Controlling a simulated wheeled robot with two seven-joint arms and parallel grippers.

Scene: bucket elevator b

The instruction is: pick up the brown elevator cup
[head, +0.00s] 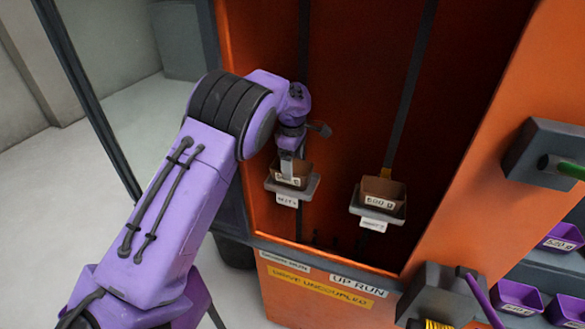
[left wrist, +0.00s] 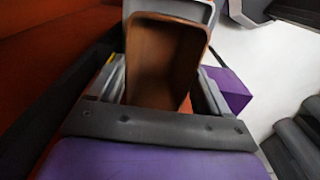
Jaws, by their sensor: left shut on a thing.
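Two brown elevator cups show inside the orange cabinet in the head view. The left brown cup (head: 291,173) sits at a grey bracket (head: 306,190) whose label I cannot read clearly. My left gripper (head: 287,168) reaches down onto this cup and is shut on it. In the left wrist view the brown cup (left wrist: 165,62) lies between the fingers of my left gripper (left wrist: 160,95), its open inside facing the camera. The right brown cup (head: 383,189), labelled 500 g, sits in another grey bracket (head: 372,217). My right gripper is not in view.
The orange cabinet wall (head: 490,130) stands close on the right of the opening. A dark vertical belt (head: 408,95) runs above the right cup. Purple cups (head: 517,296) sit in a dark rack at the lower right. A dark block with a green handle (head: 560,165) juts out at the right.

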